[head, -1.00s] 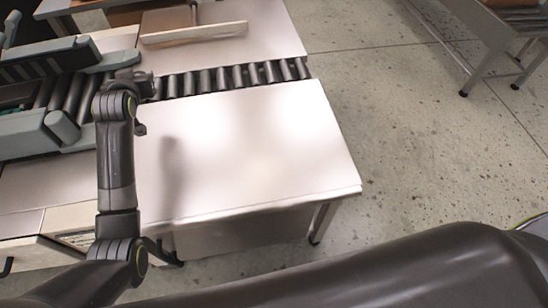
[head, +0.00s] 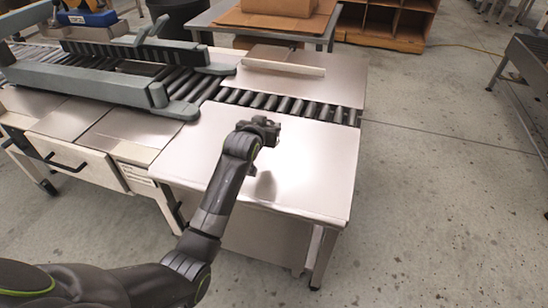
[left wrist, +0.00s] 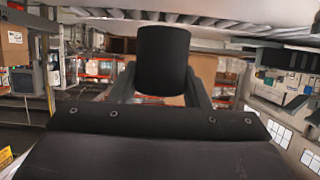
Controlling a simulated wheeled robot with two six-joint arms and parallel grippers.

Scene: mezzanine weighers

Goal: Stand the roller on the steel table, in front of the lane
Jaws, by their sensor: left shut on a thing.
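My left gripper (head: 264,130) is over the steel table (head: 315,185), on the near side of the lane (head: 290,105) of dark rollers. In the left wrist view the roller (left wrist: 163,60), a short black cylinder, sits between the two fingers of my left gripper (left wrist: 164,90), which is shut on it. In the head view the roller cannot be told apart from the dark gripper. A shadow lies on the table below the gripper, apart from it, so the hand is above the surface. My right gripper is not in view.
A grey-green weigher frame (head: 130,75) stands at the left end of the lane. A raised pale strip (head: 283,67) lies beyond the lane. A drawer unit (head: 75,155) adjoins the table at left. The table top in front of the lane is otherwise clear.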

